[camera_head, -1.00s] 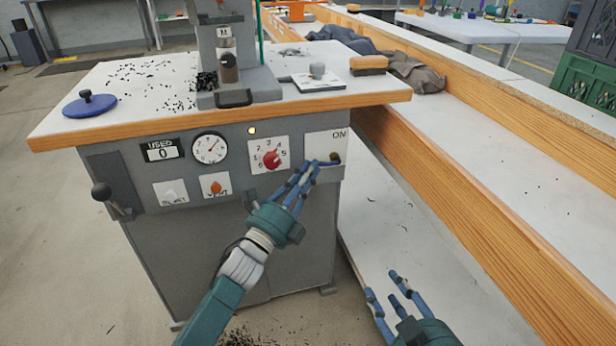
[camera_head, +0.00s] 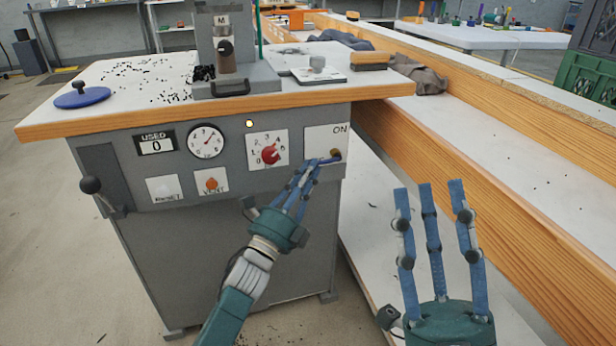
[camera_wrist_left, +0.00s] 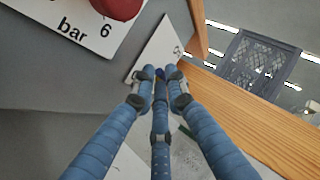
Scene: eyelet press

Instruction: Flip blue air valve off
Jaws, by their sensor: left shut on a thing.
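The blue air valve (camera_head: 329,160) is on the right of the press cabinet's front, beside a brass-coloured fitting, under a white plate (camera_head: 322,138) marked ON. Its handle points left, lying about level, and is mostly hidden by my fingers. My left gripper (camera_head: 314,165) is shut on the handle. In the left wrist view, the fingertips (camera_wrist_left: 160,76) meet around a small bit of blue in front of the white plate. My right gripper (camera_head: 430,192) is open and empty, fingers up, over the low white surface at the right.
Left of the valve are a red pressure knob (camera_head: 269,154), a gauge (camera_head: 206,141), a USED counter (camera_head: 155,142) reading 0, and RESET and VENT buttons. The press (camera_head: 225,60) stands on the wood-edged top. A long wooden rail (camera_head: 450,150) runs along the right.

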